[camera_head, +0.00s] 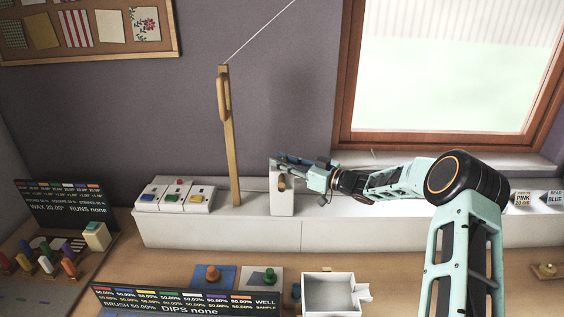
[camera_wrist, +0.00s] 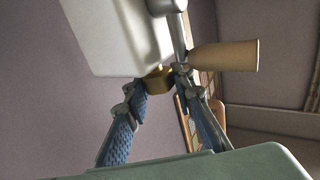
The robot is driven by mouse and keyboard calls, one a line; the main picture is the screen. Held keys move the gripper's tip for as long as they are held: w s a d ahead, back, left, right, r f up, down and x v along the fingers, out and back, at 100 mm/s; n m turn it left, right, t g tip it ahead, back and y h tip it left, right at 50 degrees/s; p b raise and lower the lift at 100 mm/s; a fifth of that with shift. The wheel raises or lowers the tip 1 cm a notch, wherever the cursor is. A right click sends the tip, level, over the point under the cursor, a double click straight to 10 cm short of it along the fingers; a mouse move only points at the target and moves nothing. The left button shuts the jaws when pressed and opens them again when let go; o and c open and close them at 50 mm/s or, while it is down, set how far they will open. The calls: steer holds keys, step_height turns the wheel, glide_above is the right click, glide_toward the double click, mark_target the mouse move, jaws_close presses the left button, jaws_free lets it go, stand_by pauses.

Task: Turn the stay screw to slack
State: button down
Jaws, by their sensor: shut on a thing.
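A white upright block (camera_head: 282,205) stands on the white ledge below the window. In the wrist view the white block (camera_wrist: 110,32) fills the upper left. A small brass knob (camera_wrist: 158,78), which looks like the stay screw, sticks out by its lower edge. My gripper (camera_wrist: 160,82) is shut on this knob, one blue-padded finger on each side. In the head view my gripper (camera_head: 284,161) is at the top of the block. A grey crank arm (camera_wrist: 178,35) with a wooden handle (camera_wrist: 222,55) is right beside the right finger. How far the screw is turned cannot be told.
A tall wooden post (camera_head: 231,140) with a thin cord stands left of the block. A box with coloured buttons (camera_head: 175,197) sits further left on the ledge. An open white tray (camera_head: 333,290) and a dark sign board (camera_head: 185,302) are in front.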

steer(key=shift+f+n+g+y+b, duration=0.15)
steer(key=shift+n+g+y+b, duration=0.2)
steer(key=shift+g+b, duration=0.25)
steer(key=shift+n+g+y, duration=0.25)
steer(key=shift+n+g, duration=0.2)
steer(key=shift+g, duration=0.05)
steer(key=c, duration=1.6)
jaws_free()
steer(key=v, duration=1.2)
